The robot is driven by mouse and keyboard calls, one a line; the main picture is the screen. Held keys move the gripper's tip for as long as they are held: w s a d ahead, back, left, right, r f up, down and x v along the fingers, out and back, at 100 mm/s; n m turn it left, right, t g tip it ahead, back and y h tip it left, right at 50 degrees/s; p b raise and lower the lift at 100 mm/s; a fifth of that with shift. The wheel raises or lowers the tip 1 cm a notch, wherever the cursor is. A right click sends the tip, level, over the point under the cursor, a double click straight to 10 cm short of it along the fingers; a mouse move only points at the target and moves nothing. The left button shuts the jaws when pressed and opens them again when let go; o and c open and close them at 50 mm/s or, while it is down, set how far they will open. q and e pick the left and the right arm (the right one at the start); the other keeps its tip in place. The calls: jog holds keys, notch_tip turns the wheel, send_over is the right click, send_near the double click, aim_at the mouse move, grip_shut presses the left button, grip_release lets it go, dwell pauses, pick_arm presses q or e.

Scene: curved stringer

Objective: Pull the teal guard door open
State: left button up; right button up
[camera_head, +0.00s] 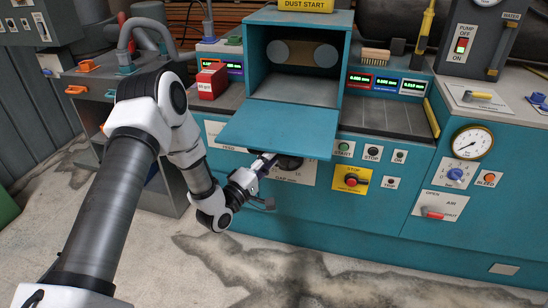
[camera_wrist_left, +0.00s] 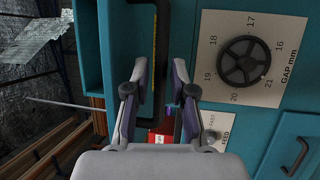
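The teal guard door (camera_head: 280,128) is a flat panel that slopes outward below the box opening in the head view. The box interior with its roller shows behind it. My left gripper (camera_head: 266,162) is just under the door's front edge, in front of the GAP dial (camera_head: 290,162). In the left wrist view my left gripper (camera_wrist_left: 160,72) has its fingers apart, with a dark bar (camera_wrist_left: 164,40) showing between them. I cannot tell whether the bar is touched. The GAP dial (camera_wrist_left: 245,62) is beside the right finger. My right gripper is not in view.
A red box (camera_head: 211,82) stands left of the opening. Stop and start buttons (camera_head: 352,178) are right of the gripper. A small black handle (camera_wrist_left: 296,155) shows at lower right in the wrist view. The floor in front of the machine is clear.

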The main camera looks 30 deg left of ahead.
aim_at(273, 142)
pick_arm(q)
jog(key=shift+x, duration=1.25)
grip_shut()
notch_tip(273, 142, up, 3)
jog(key=p, duration=0.3)
jog(key=shift+s+r+g, duration=0.15)
jog(key=shift+g, duration=0.25)
jog(key=shift+s+d+r, duration=0.1)
jog(key=shift+r, duration=0.4)
jog(key=shift+f, duration=0.1)
grip_release()
jog(key=s+a+f, duration=0.1)
jog(key=s+a, duration=0.1)
jog(key=s, duration=0.9)
jog(key=shift+s, duration=0.35)
